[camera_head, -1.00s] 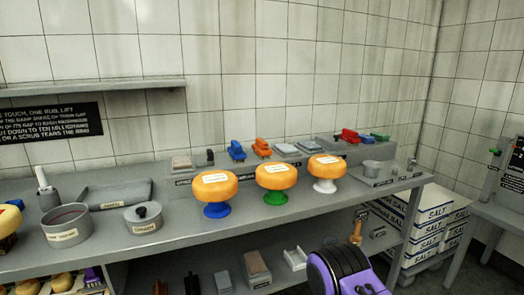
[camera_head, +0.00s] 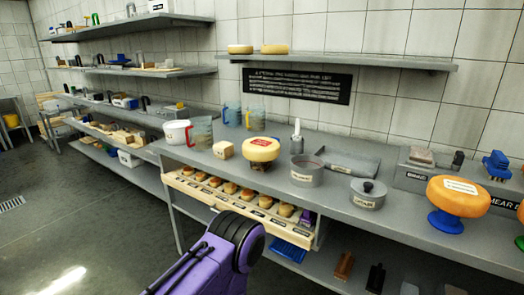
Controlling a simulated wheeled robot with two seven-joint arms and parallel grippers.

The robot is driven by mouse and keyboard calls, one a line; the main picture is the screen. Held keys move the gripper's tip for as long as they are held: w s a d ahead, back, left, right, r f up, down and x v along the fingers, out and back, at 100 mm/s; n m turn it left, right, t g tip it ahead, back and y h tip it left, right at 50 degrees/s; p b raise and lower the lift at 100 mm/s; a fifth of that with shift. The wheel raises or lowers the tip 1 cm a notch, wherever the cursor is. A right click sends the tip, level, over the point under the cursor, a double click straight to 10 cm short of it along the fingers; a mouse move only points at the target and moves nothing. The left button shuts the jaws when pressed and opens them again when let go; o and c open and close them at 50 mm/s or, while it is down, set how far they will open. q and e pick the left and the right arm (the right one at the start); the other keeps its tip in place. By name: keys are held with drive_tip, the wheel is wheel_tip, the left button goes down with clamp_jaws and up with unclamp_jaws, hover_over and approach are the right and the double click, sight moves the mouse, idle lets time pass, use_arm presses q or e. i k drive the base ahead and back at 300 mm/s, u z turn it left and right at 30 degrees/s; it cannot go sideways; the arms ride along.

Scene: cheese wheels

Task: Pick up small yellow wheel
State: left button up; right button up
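A yellow cheese wheel with a red label (camera_head: 261,149) sits on a dark stand on the counter, left of the middle. Two smaller pale yellow wheels lie on the upper wall shelf, a left one (camera_head: 240,49) and a right one (camera_head: 274,49). Several small yellow-brown wheels (camera_head: 246,194) lie in rows in a wooden tray (camera_head: 186,190) below the counter's front edge. I cannot tell which wheel the task means. Neither gripper shows; only a purple and black arm part of mine is at the bottom.
On the counter (camera_head: 330,203) stand a grey pot (camera_head: 307,171), a lidded pot (camera_head: 368,194), jugs (camera_head: 202,132) and a larger orange wheel on a blue stand (camera_head: 457,197). Shelves line the left wall. Open floor (camera_head: 75,215) lies at the left.

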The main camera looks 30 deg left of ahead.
sight(261, 149)
drive_tip(key=u, duration=1.8)
drive_tip(key=k, duration=0.5)
drive_tip(key=u, duration=0.9)
drive_tip(key=i, duration=1.55)
drive_tip(key=z, duration=1.3)
drive_tip(key=i, duration=0.85)
drive_tip(key=z, duration=0.85)
